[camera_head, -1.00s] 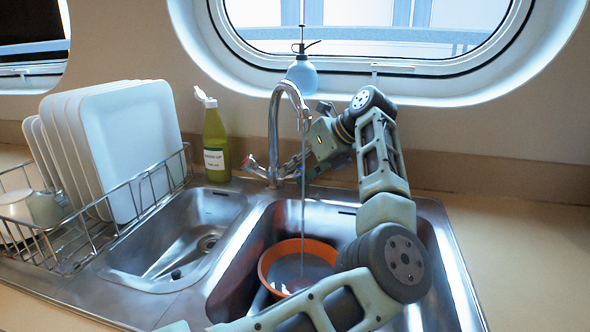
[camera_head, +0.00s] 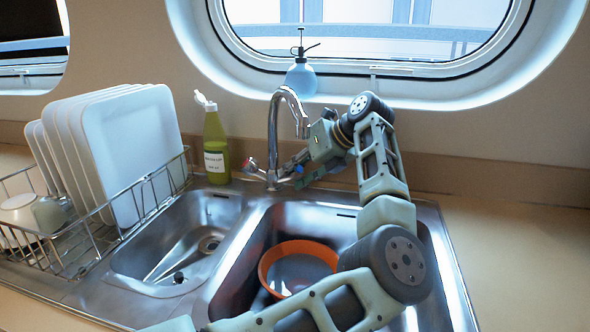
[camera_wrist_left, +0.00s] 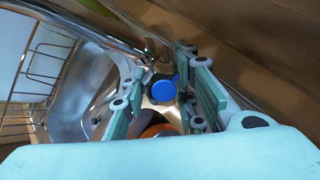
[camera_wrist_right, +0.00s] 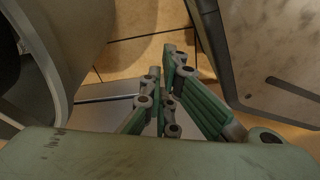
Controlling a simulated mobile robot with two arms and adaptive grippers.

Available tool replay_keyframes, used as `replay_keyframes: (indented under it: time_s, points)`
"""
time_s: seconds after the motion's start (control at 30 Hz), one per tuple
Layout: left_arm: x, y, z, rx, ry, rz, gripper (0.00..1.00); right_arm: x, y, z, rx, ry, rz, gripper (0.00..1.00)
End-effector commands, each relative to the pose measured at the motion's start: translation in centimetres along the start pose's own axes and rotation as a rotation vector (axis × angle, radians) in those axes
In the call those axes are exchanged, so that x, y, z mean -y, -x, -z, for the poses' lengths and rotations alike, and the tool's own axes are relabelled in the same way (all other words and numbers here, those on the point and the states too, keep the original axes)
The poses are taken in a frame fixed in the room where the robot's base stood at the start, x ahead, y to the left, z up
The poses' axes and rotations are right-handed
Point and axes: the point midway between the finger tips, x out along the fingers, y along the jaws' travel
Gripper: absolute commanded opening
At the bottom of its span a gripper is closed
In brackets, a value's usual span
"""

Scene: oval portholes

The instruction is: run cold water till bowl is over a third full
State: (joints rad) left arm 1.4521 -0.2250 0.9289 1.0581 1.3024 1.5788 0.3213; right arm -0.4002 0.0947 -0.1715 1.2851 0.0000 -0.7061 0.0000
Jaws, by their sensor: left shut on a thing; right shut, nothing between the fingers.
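The orange bowl (camera_head: 276,262) stands in the right-hand sink basin under the curved chrome tap (camera_head: 273,130). Its inside looks grey, and the water level is hard to judge. No stream falls from the spout. My left gripper (camera_head: 299,172) is at the tap's right side, shut on the blue tap knob (camera_wrist_left: 161,88), which shows between its fingers in the left wrist view. The red-marked knob (camera_head: 250,165) is on the tap's left side. My right gripper (camera_wrist_right: 163,65) is shut and empty, seen only in the right wrist view, above the floor.
A green bottle (camera_head: 215,150) stands behind the smaller, empty left basin (camera_head: 165,245). A wire rack (camera_head: 150,195) with white plates (camera_head: 130,150) is at the left. A blue spray bottle (camera_head: 301,75) stands on the porthole sill. The counter at the right (camera_head: 520,250) is clear.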

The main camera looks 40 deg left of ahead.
Motion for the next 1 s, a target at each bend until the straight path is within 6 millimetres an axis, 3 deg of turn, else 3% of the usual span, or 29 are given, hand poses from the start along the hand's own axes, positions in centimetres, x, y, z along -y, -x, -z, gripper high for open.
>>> replay_keyframes:
  time_s: [0.2,0.23,0.4,0.77,1.0]
  points:
    - [-0.2,-0.2,0.2,-0.009,0.001,-0.008,0.01,0.0,0.0,0.1,-0.001,0.0,0.0,0.0]
    - [-0.2,-0.2,0.2,-0.009,0.002,-0.008,0.28,0.0,0.0,0.1,-0.001,0.0,0.0,0.0]
    - [-0.1,-0.2,0.2,-0.008,0.001,-0.007,0.42,0.0,0.0,0.1,-0.001,0.0,0.0,0.0]
    - [0.0,0.4,0.1,-0.002,0.0,-0.002,0.42,0.1,0.0,0.0,0.0,-0.001,0.001,0.0]
    - [0.0,4.5,0.0,-0.002,-0.001,0.0,0.42,0.0,0.0,0.0,0.0,-0.001,0.001,0.0]
